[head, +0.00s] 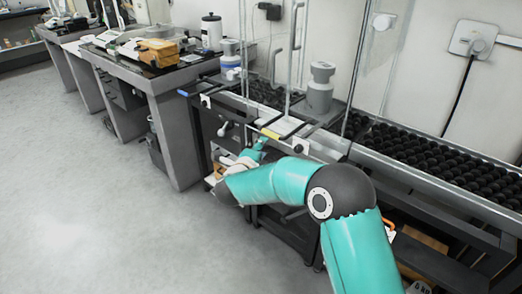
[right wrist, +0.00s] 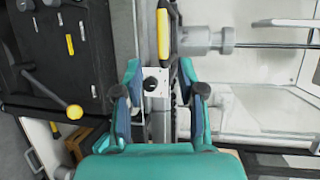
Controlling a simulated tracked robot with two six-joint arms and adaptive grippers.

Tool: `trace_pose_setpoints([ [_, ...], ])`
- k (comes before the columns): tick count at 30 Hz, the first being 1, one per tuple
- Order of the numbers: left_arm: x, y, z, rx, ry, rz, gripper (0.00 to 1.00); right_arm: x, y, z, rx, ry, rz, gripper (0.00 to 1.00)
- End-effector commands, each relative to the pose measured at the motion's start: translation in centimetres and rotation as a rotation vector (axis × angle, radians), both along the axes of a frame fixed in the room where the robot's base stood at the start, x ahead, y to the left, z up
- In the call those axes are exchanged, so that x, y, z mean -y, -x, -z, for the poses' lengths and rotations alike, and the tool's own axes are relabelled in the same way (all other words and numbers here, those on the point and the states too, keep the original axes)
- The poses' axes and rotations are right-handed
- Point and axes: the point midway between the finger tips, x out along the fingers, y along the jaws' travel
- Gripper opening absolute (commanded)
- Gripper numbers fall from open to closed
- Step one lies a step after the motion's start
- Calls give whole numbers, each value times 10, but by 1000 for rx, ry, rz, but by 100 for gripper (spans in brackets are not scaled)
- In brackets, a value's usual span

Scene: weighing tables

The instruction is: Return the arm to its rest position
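My right arm reaches in from the bottom of the head view, with its teal links bent at a dark joint. My right gripper (head: 258,148) is at the front edge of the near weighing table, partly hidden by my own forearm. In the right wrist view its two teal fingers (right wrist: 160,78) stand apart. A white plate with a black knob (right wrist: 151,84) shows between them, and I see nothing clamped. My left arm and left gripper do not show.
The near table (head: 448,178) carries a grey cylindrical weight (head: 320,88), upright glass panes and a bed of black balls. A yellow-handled part (right wrist: 163,35) lies close to the right fingertips. Another table (head: 165,80) stands at left. Open floor (head: 90,210) lies left of my arm.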

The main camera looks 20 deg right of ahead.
Motion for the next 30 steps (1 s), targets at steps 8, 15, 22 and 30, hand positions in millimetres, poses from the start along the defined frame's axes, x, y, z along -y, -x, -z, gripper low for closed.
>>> trace_pose_setpoints([
  [8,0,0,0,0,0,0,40,-3,4,-1,1,-1,0,39],
  [15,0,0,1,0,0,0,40,-2,4,-1,0,-1,1,39],
  [22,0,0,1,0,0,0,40,30,8,20,-33,1,51,39],
  [30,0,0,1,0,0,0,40,51,67,175,-429,120,-172,39],
])
